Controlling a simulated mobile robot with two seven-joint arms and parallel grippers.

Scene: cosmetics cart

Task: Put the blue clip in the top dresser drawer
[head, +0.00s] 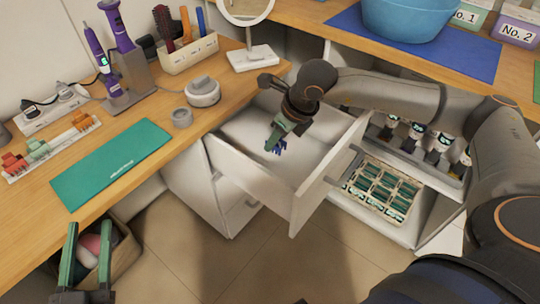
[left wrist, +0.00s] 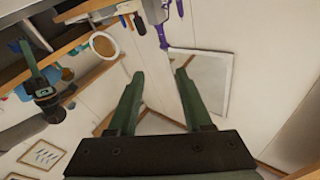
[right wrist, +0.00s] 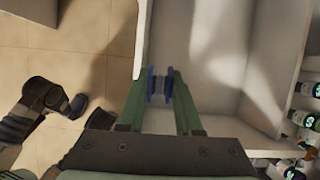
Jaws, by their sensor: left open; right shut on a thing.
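The blue clip (head: 280,148) is between the fingertips of my right gripper (head: 277,137), which is shut on it. In the right wrist view the clip (right wrist: 151,85) shows between the two green fingers, against the drawer's wall. The white top dresser drawer (head: 250,176) is pulled open under the desk, and its visible inside looks empty. In the head view the clip appears over the drawer's inside; its exact height is hard to tell. My left gripper (head: 88,258) is open and empty at the lower left, away from the drawer. It is also open in the left wrist view (left wrist: 160,90).
A green mat (head: 112,163), grey round containers (head: 203,91) and a mirror (head: 250,55) are on the wooden desk. A basket (head: 125,250) stands below at left. A tray of green items (head: 382,190) lies on a low shelf right of the drawer.

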